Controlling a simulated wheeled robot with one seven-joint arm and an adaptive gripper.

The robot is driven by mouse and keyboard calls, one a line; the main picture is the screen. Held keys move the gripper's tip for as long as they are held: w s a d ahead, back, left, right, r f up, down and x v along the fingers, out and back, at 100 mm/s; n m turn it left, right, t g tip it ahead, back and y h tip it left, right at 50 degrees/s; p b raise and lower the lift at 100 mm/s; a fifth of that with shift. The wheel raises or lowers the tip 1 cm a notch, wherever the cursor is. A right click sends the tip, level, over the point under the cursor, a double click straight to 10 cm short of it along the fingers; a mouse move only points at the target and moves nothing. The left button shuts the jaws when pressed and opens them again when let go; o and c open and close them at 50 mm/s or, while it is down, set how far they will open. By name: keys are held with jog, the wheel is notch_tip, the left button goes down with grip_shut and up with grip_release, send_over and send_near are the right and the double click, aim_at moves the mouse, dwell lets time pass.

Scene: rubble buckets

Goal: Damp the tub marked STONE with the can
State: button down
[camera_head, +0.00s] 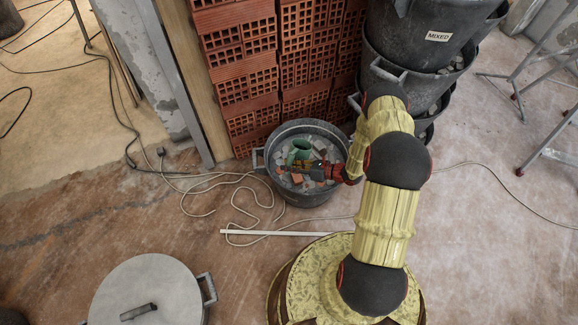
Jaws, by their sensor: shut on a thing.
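A dark round tub (336,194) stands on the floor in front of the brick stack. It holds grey and whitish rubble with some orange pieces. I see no STONE label on it from here. A green can (300,147) is over the rubble, inside the tub's outline from above; whether it touches the rubble I cannot tell. My gripper (301,167) reaches in from the right over the tub and is shut on the can. The fingers and the lower part of the can are small and partly hide each other.
Stacked dark tubs, the top one labelled MIXED (425,15), stand at the right behind my arm. Hollow red bricks (245,75) rise behind the tub. A lidded tub (150,285) is at lower left. A loose cable (205,185) and white strip (280,233) lie on the floor.

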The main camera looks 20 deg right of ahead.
aim_at(293, 160)
jog(key=shift+r, duration=0.1)
jog(key=shift+w+d+r+m+p, duration=0.15)
jog(key=shift+r+m+p, duration=0.3)
jog(key=shift+r, duration=0.5)
dwell(0.7)
jog(key=shift+w+d+r+m+y+p, duration=0.1)
jog(key=shift+r+m+y+p, duration=0.1)
jog(key=shift+r, duration=0.2)
jog(key=shift+w+d+r+m+y+p, duration=0.1)
jog(key=shift+r+y, duration=0.1)
jog(key=shift+r, duration=0.15)
jog(key=shift+s+f+b, duration=0.1)
jog(key=shift+f+b, duration=0.2)
jog(key=shift+f, duration=0.15)
notch_tip(293, 160, down, 9)
jog(key=n+t+h+b, duration=0.1)
jog(key=n+h+b, duration=0.1)
jog(key=n, duration=0.3)
jog(key=shift+a+f+h, duration=0.15)
jog(key=shift+f+h, duration=0.05)
jog(key=shift+h, duration=0.2)
jog(key=shift+r, duration=0.1)
